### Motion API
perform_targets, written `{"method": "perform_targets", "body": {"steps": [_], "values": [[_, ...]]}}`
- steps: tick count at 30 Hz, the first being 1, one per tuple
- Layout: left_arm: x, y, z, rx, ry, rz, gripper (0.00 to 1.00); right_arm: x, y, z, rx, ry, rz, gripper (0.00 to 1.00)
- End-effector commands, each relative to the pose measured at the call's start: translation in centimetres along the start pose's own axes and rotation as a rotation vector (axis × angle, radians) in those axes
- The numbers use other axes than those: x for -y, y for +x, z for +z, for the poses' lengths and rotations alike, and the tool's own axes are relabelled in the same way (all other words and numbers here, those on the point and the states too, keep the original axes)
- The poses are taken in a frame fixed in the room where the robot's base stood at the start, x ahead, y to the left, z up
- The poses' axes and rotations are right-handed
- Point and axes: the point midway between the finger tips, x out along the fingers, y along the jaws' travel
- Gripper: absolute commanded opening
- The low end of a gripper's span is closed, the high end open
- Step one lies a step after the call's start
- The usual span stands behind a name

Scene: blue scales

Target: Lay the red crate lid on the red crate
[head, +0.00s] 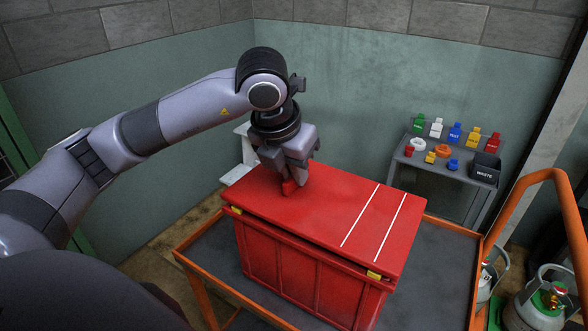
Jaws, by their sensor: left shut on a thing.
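The red crate (290,270) stands on a grey cart top with an orange frame. The red crate lid (330,215), with two white stripes near its right end, lies over the crate's top. A dark gap shows along the front between lid and crate, wider toward the right, so I cannot tell if it is fully seated. Two yellow pieces show at the front edge below the lid. My left gripper (290,187) points down over the lid's left part and is shut on the lid's small red handle. The handle is mostly hidden by the fingers. My right gripper is not in view.
The orange-framed cart (440,270) has bare top around the crate. Its tall orange handle rises at the right. A grey side table (405,157) behind holds several coloured items and a dark waste bin (485,168). Gas cylinders (540,305) stand at the lower right.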

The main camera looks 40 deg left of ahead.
Motion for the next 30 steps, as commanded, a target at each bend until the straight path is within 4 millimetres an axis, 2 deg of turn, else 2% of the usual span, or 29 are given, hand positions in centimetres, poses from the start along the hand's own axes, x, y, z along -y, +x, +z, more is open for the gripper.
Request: {"method": "perform_targets", "body": {"steps": [30], "values": [[0.00,0.19,-0.04,0.003,-0.001,-0.001,0.00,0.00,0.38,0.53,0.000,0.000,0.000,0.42]]}}
